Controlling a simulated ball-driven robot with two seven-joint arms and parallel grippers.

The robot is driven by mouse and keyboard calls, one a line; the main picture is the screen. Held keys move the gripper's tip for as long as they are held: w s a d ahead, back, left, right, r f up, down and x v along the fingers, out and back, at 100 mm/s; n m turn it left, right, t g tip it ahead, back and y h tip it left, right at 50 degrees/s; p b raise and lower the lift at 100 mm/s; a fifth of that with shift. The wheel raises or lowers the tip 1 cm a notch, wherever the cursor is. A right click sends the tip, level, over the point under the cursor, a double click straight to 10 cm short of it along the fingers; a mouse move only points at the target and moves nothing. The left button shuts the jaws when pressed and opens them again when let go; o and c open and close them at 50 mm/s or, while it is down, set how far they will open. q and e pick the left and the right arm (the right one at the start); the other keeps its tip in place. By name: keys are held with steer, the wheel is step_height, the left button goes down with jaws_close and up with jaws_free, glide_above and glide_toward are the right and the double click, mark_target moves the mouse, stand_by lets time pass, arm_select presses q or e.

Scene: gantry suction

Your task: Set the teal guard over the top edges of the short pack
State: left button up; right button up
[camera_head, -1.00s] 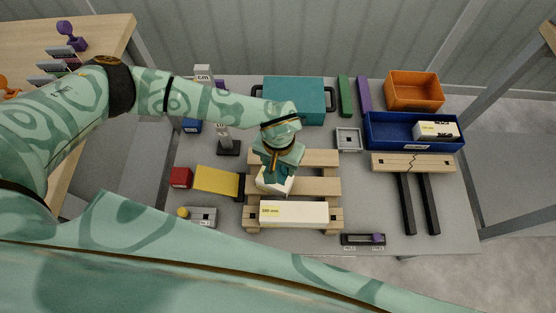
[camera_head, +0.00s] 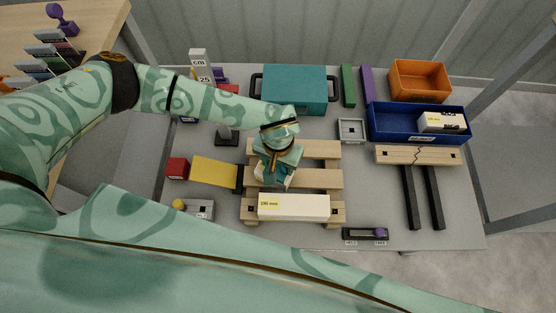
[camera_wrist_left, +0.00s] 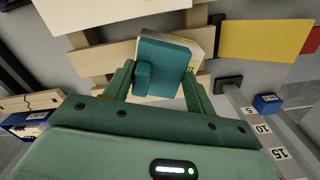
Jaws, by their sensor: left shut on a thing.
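The teal guard (camera_wrist_left: 165,66) is between the fingers of my left gripper (camera_wrist_left: 155,88) in the left wrist view, and the gripper is shut on it. The short pack (camera_wrist_left: 190,44), cream with a yellow label, shows just behind the guard and is partly covered by it. In the head view my left gripper (camera_head: 276,172) is low over the wooden pallet (camera_head: 320,179), at its left side, and hides most of the guard and the short pack. I cannot tell whether the guard rests on the pack's edges. My right gripper is not in view.
A long white pack (camera_head: 294,207) lies on the pallet's near slat. A yellow block (camera_head: 214,172) is left of the pallet and an upright scale (camera_head: 201,66) behind it. A teal case (camera_head: 295,90) stands at the back. A blue bin (camera_head: 388,133) is at right.

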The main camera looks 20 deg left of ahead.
mark_target(278, 167)
arm_select(q)
steer(key=shift+p, duration=0.5)
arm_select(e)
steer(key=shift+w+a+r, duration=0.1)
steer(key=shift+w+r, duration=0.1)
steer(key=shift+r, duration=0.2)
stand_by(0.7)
